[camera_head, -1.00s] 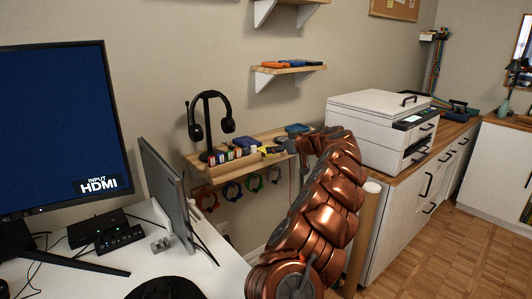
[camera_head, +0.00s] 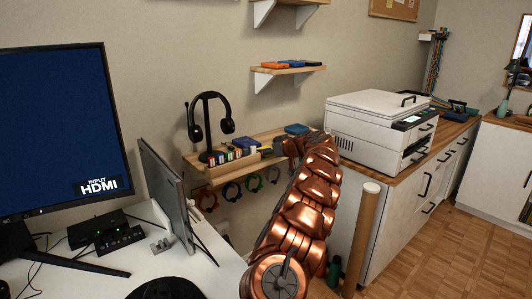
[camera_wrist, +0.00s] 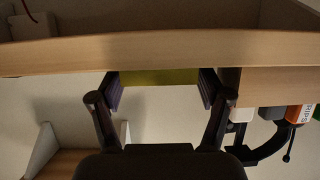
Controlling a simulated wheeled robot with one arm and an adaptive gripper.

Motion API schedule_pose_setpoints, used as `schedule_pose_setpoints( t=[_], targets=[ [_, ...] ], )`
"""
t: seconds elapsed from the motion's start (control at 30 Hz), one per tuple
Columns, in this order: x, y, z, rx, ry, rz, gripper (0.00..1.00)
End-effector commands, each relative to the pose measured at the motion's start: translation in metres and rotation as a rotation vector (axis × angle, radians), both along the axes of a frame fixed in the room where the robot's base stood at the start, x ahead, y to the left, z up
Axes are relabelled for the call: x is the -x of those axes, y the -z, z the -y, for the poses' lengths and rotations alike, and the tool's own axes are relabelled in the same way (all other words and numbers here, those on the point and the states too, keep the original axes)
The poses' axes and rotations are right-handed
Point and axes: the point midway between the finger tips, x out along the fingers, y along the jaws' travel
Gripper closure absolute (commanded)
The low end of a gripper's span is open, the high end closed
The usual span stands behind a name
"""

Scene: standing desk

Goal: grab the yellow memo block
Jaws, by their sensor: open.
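The yellow memo block (camera_wrist: 158,77) shows in the wrist view as an olive-yellow strip against the wooden shelf edge, dim in shadow. My gripper (camera_wrist: 159,88) is open, with one dark finger on each side of the strip. I cannot tell whether either finger touches it. In the head view my gripper (camera_head: 277,149) is at the wall shelf, largely hidden by my copper arm. A small yellow patch (camera_head: 265,149) shows just left of it, probably the same block.
The wall shelf (camera_head: 203,180) also holds a headphone stand (camera_head: 209,122), a wooden box of several small bottles (camera_head: 232,167) and a blue item (camera_head: 296,129). Cable loops hang below. A monitor (camera_head: 175,195) stands left of my arm, a printer (camera_head: 378,128) right.

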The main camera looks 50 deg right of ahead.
Motion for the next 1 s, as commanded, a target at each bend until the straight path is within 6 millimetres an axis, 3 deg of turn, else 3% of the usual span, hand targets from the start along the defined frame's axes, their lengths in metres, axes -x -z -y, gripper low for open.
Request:
schedule_pose_setpoints(
  t=[0.13, 0.57, 0.83, 1.0],
  targets=[
    [0.0, 0.0, 0.0, 0.0, 0.0, 0.0, 0.25],
    [0.0, 0.0, 0.0, -0.001, 0.001, 0.0, 0.7],
    [0.0, -0.001, 0.0, 0.0, 0.001, 0.0, 0.71],
    [0.0, -0.012, 0.0, 0.002, 0.0, 0.002, 0.71]
  ],
)
